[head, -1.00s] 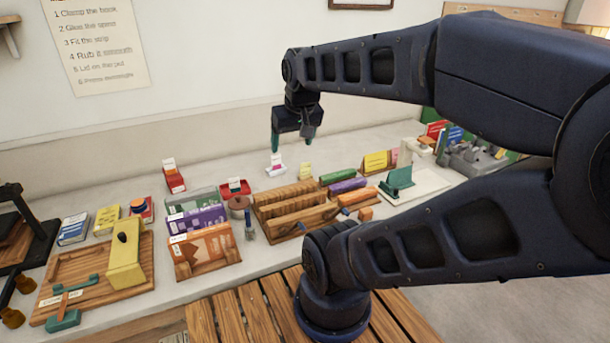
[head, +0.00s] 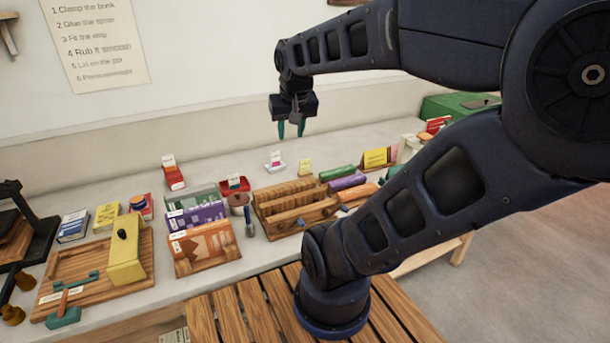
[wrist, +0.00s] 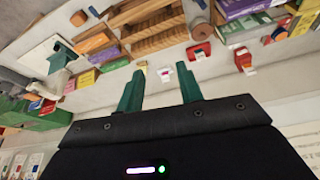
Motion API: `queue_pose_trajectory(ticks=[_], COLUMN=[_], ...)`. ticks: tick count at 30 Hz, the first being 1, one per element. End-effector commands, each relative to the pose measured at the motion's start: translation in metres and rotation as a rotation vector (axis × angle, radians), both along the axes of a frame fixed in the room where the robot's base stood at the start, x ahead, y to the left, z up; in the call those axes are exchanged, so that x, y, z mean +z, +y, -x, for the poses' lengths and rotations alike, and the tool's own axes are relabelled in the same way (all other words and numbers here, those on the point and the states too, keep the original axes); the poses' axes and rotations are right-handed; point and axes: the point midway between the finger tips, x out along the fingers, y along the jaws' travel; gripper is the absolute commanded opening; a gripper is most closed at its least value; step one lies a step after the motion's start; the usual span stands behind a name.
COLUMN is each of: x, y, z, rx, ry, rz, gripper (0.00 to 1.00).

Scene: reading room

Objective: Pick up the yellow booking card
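A small yellow card (head: 305,167) stands upright on the counter behind the wooden rack; the wrist view also shows it (wrist: 142,67), just beyond the left fingertip. A larger yellow card (head: 376,158) stands further right, near the green and purple rolls, and also shows in the wrist view (wrist: 86,79). I cannot tell which one is the booking card. My gripper (head: 290,131) hangs fingers-down above the back of the counter, over the small card's area.
A white holder with a pink-marked card (head: 275,162) stands just left of the small yellow card. The wall is close behind; bare counter lies behind the cards.

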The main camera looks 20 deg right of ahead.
Motion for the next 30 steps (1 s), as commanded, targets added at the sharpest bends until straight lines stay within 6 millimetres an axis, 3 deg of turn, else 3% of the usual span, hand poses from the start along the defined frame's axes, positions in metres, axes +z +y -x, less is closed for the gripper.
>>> queue_pose_trajectory(ticks=[8,17,30], x=[-0.006,-0.026,-0.084], y=[-0.023,-0.05,-0.094], z=[-0.063,-0.132,-0.229], rx=[-0.255,-0.522,-0.891], ry=[0.05,0.075,0.073], rz=[0.001,0.006,0.019], gripper=[0.36,0.36,0.36])
